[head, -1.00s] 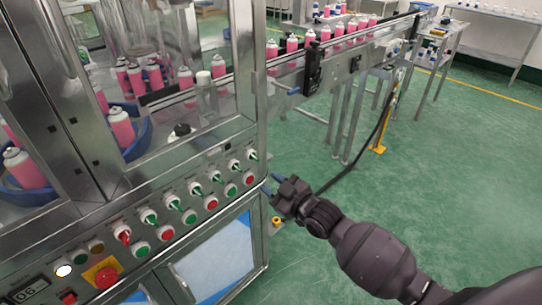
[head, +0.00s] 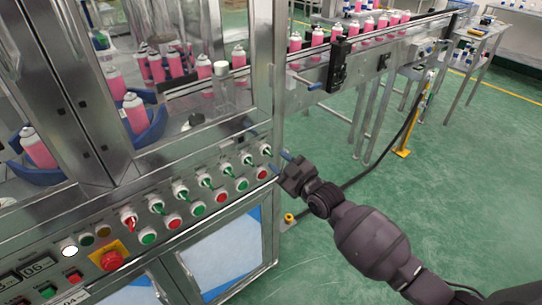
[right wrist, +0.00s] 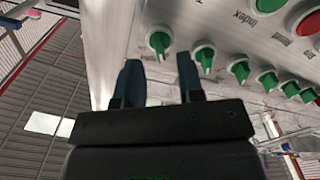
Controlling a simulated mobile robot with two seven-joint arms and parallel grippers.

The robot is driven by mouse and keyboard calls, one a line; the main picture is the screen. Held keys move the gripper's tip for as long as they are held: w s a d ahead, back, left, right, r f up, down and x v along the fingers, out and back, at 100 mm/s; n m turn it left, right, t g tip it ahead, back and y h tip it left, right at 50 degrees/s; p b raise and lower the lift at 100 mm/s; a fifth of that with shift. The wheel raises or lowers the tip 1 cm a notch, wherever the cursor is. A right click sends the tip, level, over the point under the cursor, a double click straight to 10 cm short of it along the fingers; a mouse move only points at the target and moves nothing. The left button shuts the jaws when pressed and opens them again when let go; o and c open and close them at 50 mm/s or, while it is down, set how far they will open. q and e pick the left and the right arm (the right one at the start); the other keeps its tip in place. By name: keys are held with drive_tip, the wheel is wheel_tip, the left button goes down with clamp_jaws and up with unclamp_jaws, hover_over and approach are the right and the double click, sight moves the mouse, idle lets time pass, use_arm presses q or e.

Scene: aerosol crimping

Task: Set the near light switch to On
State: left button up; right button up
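The machine's control panel (head: 200,195) carries a row of selector switches. One has a red handle (head: 131,221); several others have green handles, the rightmost (head: 265,150) at the panel's right end. The labels are too small to tell which is the near light switch. My right gripper (head: 283,160) is just right of the panel's end, close to the rightmost green switch. In the right wrist view, its two dark fingers (right wrist: 160,72) are apart and empty, and a green switch (right wrist: 158,42) lies just beyond the gap between the tips. My left gripper is not in view.
A red emergency button on a yellow plate (head: 111,259) sits at the panel's lower left. Round red and green buttons line the panel below the switches. A conveyor (head: 345,55) with pink cans runs behind. The green floor (head: 460,190) to the right is clear.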

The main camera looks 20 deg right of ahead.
sight(271, 155)
drive_tip(key=shift+x, duration=2.05)
clamp_jaws()
